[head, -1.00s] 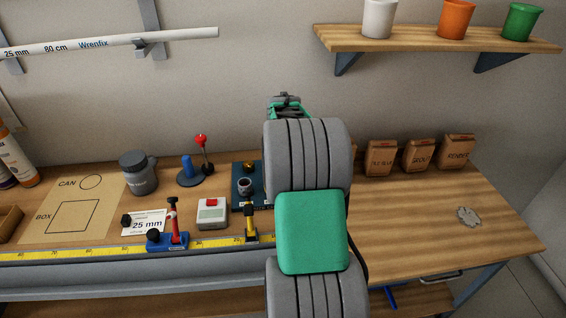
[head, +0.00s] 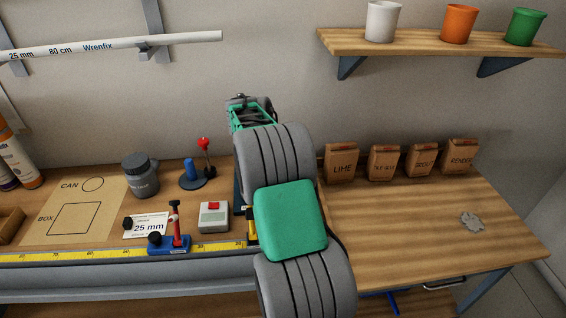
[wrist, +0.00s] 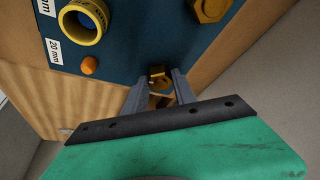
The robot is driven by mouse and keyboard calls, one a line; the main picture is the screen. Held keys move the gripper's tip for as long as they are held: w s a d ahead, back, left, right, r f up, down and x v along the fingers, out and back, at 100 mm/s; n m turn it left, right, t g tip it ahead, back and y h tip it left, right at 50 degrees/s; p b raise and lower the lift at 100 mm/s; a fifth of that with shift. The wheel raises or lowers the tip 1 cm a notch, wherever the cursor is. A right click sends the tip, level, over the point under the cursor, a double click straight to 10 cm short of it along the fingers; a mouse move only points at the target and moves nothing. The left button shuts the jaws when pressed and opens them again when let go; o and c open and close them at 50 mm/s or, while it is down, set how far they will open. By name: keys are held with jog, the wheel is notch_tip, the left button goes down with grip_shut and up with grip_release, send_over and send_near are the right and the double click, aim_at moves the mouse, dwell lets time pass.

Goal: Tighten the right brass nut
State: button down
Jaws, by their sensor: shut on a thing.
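In the wrist view my gripper (wrist: 161,80) points at the edge of a dark blue board (wrist: 130,50). Its two grey fingers are closed on a small brass nut (wrist: 158,73), partly hidden between them. I cannot tell from this view whether it is the right one. A larger brass hex nut (wrist: 210,8) shows at the top, apart from the fingers. In the head view my arm hides the gripper and nearly all of the board.
A yellow-rimmed round fitting (wrist: 83,22) and an orange knob (wrist: 88,66) are on the board. On the bench, a grey-white box with a red button (head: 214,216), a red-and-blue clamp (head: 172,240) and a grey jar (head: 140,175) stand left of my arm. Paper bags (head: 383,163) stand at the back right.

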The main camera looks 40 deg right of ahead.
jog(key=shift+m, duration=0.4)
jog(key=c, duration=1)
grip_release()
jog(key=v, duration=0.7)
jog(key=shift+a+r, duration=0.2)
jog(key=shift+r, duration=0.15)
